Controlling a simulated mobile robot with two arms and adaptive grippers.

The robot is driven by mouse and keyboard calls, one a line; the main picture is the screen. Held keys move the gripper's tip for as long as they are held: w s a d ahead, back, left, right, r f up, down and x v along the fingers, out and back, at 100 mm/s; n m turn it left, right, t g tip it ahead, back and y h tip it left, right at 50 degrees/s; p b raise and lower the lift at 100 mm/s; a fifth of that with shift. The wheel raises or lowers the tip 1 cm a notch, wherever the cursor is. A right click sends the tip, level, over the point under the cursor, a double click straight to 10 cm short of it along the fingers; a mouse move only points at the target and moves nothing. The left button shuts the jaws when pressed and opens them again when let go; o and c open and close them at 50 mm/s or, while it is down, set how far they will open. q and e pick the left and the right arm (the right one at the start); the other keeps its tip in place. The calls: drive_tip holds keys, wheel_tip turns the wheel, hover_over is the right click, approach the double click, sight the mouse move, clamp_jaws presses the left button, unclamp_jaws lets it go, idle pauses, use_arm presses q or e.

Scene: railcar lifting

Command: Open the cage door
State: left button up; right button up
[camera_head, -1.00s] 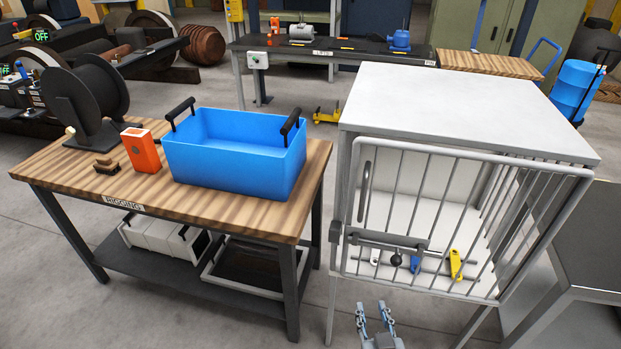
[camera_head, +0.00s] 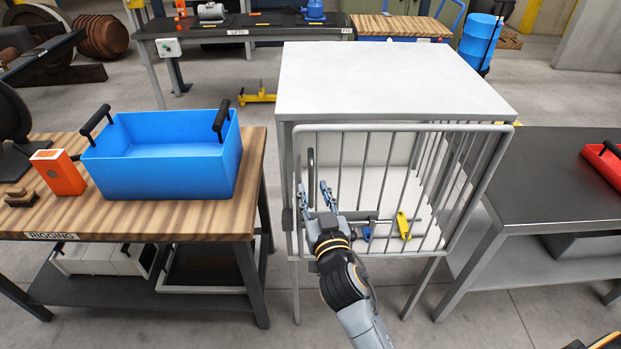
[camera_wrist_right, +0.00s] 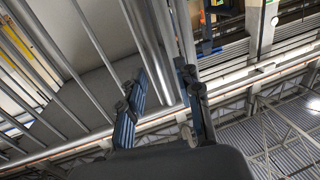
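The white cage (camera_head: 395,85) stands in the middle of the head view. Its barred grey door (camera_head: 400,128) covers the front and looks shut. A dark upright handle (camera_head: 311,160) is at the door's left side. My right gripper (camera_head: 315,190) is open at the door's left side, fingers pointing up, just below the handle. In the right wrist view its two fingers (camera_wrist_right: 165,92) are apart, with grey door bars (camera_wrist_right: 150,45) beyond them; I cannot tell whether they touch. My left gripper is not in view.
A wooden-topped table (camera_head: 215,218) with a blue bin (camera_head: 165,165) stands close on the left. A dark table (camera_head: 560,180) with a red bin (camera_head: 605,165) stands on the right. Yellow and blue pieces (camera_head: 404,226) lie inside the cage.

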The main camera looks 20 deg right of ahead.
sight(312, 186)
drive_tip(key=shift+w+d, duration=0.15)
drive_tip(key=shift+w, duration=1.55)
clamp_jaws()
